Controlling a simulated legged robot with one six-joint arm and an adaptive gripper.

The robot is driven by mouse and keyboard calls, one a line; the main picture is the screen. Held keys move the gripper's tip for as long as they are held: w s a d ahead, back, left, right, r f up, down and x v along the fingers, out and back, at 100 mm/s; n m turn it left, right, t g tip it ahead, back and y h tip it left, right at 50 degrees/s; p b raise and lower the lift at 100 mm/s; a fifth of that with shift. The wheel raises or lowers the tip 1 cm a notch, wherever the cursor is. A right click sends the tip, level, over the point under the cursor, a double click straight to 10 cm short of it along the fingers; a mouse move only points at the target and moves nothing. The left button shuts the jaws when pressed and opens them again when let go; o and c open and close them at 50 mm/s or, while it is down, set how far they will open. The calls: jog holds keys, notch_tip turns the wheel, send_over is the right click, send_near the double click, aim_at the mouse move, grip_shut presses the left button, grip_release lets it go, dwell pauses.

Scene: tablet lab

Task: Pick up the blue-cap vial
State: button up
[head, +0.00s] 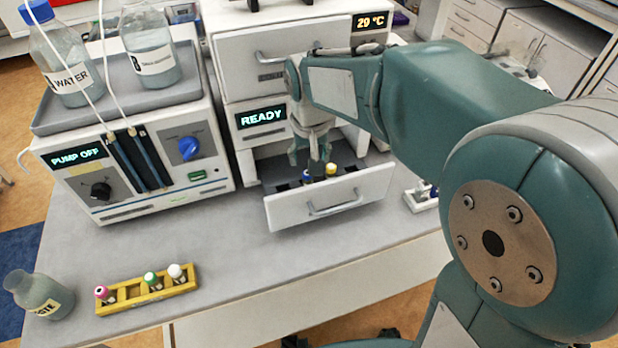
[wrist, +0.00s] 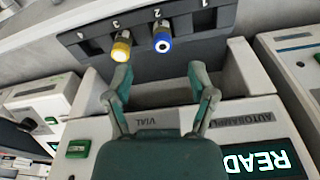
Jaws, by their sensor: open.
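The blue-cap vial (wrist: 162,40) stands in a slot of the dark rack in the open drawer (head: 316,206), under the mark that looks like 2. My gripper (wrist: 160,78) is open and empty. In the wrist view the blue cap lies beyond the gap between my fingertips, apart from both fingers.
The drawer belongs to a white unit with a READY display (head: 262,117). A pump unit (head: 140,165) with bottles on top stands to its left. A yellow rack (head: 148,290) with capped vials and a waste bottle (head: 42,295) stand at the front left. The front bench is mostly clear.

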aim_at(307, 175)
jog(key=f, duration=0.4)
jog(key=w+f, duration=0.1)
jog(key=f, duration=0.1)
jog(key=shift+a+f, duration=0.25)
jog(key=shift+f, duration=0.05)
jog(key=c, duration=0.9)
